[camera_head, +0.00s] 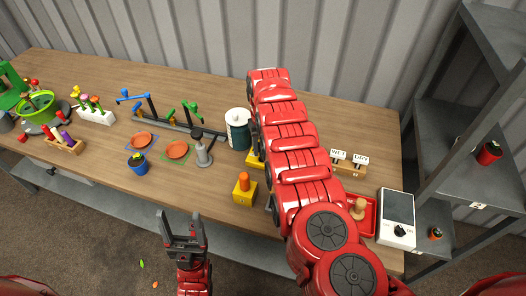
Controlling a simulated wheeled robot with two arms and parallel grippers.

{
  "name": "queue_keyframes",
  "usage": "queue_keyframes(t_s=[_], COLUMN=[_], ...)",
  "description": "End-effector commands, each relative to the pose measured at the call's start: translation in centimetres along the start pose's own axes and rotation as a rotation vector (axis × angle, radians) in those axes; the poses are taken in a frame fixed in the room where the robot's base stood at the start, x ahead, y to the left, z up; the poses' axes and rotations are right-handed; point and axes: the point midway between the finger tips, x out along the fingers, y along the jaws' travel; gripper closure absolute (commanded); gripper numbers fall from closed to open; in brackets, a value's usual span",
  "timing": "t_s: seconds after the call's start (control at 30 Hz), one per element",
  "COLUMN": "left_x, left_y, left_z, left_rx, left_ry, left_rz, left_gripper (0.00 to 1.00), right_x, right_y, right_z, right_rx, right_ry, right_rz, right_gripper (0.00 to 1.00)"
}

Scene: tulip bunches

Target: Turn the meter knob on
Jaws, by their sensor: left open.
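The meter (397,208) is a white box with a grey panel on the table's right end. Its dark round knob (400,231) sits on the lower part of its face, with small lettering beside it; I cannot tell the knob's setting. My left gripper (181,222) is open and empty, pointing up in front of the table's front edge, far to the left of the meter. My red right arm crosses the table left of the meter, and its gripper does not show.
A red tray (369,222) with a wooden piece is beside the meter. A grey shelf (460,170) rises at right. Floor before the table is mostly clear.

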Motion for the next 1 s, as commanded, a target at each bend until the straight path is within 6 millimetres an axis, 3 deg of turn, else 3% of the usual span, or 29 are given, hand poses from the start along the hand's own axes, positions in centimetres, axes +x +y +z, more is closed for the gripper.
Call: queue_keyframes(t_s=[0.2,0.57,0.83,1.0], left_x=[-0.1,-0.1,-0.1,-0.1], left_y=[0.0,0.0,0.0,0.0], left_z=[0.0,0.0,0.0,0.0], left_rx=[0.0,0.0,0.0,0.0], left_ry=[0.0,0.0,0.0,0.0], left_rz=[0.0,0.0,0.0,0.0], left_gripper=[0.3,0.3,0.3,0.3], right_x=[3.0,3.4,3.4,3.4], right_y=[0.1,0.0,0.0,0.0], right_z=[0.1,0.0,0.0,0.0], right_rx=[0.001,0.0,0.0,0.0], right_ry=[-0.004,-0.001,-0.001,-0.001], right_rz=[0.0,-0.002,-0.001,-0.001], right_gripper=[0.55,0.55,1.0,1.0])
